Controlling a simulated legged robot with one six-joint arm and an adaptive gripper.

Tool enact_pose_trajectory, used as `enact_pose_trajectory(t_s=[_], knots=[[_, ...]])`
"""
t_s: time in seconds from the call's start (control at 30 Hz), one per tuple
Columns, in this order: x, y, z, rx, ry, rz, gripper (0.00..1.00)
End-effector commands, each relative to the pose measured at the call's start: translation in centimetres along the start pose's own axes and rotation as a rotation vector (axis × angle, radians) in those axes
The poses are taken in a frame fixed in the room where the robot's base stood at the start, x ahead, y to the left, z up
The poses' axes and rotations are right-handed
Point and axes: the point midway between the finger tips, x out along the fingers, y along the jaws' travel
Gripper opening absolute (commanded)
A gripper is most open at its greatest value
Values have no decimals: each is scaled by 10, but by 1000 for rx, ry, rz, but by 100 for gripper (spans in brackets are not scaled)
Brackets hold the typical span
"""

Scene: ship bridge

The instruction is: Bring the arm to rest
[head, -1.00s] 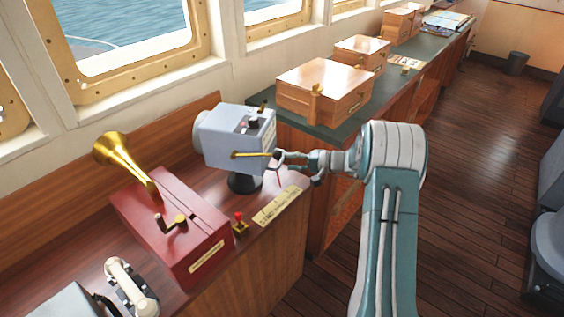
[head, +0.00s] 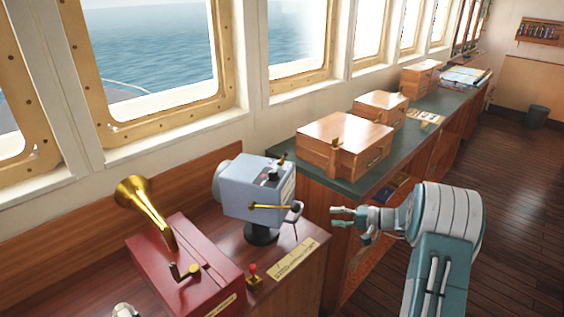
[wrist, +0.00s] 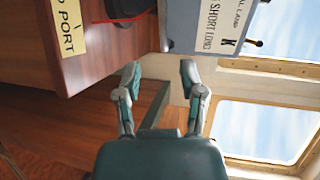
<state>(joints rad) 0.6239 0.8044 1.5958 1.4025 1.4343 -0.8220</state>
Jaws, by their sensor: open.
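My gripper (head: 338,217) is open and empty in the head view. It hangs in the air to the right of the grey signal lamp box (head: 258,190), apart from it and from its brass lever (head: 268,206). In the wrist view my gripper (wrist: 158,75) shows two spread fingertips with nothing between them. The grey box (wrist: 208,25), with a label reading "SHORT LONG", lies beyond the fingertips there.
A red box with a brass horn (head: 150,207) and a small red button (head: 253,271) stand on the wooden console left of my arm. Wooden boxes (head: 345,145) sit on the green-topped counter (head: 320,175) behind. The wooden floor (head: 520,190) at right is clear.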

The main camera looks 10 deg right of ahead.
Motion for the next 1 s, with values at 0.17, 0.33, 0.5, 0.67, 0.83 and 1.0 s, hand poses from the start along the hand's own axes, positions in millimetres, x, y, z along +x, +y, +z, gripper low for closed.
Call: enact_pose_trajectory(t_s=[0.17, 0.33, 0.5, 0.67, 0.83, 1.0], knots=[[9, -21, 18, -14, -47, 56, 51], [25, -60, 66, -45, -143, 206, 51], [31, -90, 116, -90, -214, 363, 51], [30, -113, 164, -151, -255, 513, 51], [22, -129, 213, -233, -272, 668, 51], [7, -140, 258, -331, -258, 808, 51]])
